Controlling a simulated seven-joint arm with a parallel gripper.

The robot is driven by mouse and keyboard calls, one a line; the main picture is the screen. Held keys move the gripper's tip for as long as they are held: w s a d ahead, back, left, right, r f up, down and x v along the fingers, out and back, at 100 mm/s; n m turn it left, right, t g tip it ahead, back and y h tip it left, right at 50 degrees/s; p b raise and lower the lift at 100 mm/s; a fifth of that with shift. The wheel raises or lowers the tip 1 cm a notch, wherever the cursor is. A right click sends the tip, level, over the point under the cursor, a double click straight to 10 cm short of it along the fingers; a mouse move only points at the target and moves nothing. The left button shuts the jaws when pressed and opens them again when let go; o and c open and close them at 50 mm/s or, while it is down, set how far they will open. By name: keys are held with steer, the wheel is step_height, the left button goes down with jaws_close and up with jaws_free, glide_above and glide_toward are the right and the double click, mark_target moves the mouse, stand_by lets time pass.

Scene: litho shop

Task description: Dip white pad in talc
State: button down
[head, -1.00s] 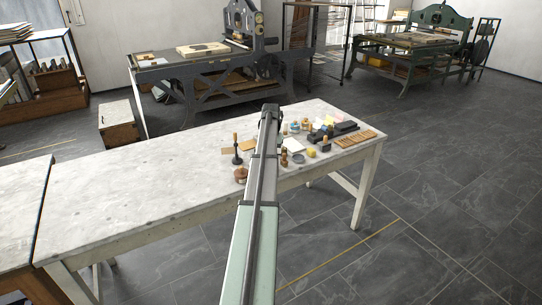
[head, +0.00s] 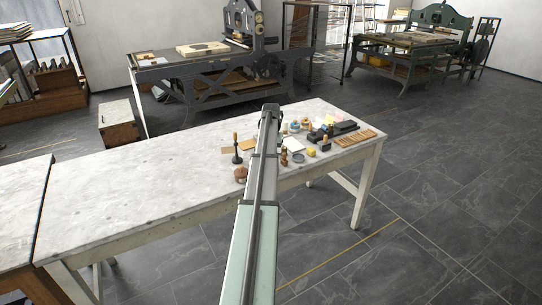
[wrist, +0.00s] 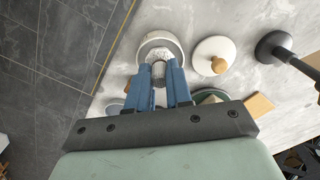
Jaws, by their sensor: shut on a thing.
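In the wrist view my gripper (wrist: 158,80) has its two blue fingers closed on a small pale, ribbed piece (wrist: 158,71), which appears to be the white pad. The piece is at the near side of a round white dish (wrist: 145,47), seen from above, with its end over the dish opening. I cannot tell whether it touches the powder inside. A white round lid with a wooden knob (wrist: 203,50) lies just right of the dish. In the head view my arm hides the gripper and the dish.
A black round-based tool (wrist: 271,45) stands right of the lid. The marble-topped table (head: 130,170) has a wide bare stretch at left. Several small items crowd its right end, including a yellow piece (head: 311,153) and a wooden rack (head: 354,138).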

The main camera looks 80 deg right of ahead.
steer(key=shift+r, duration=3.45)
steer(key=shift+w, duration=0.1)
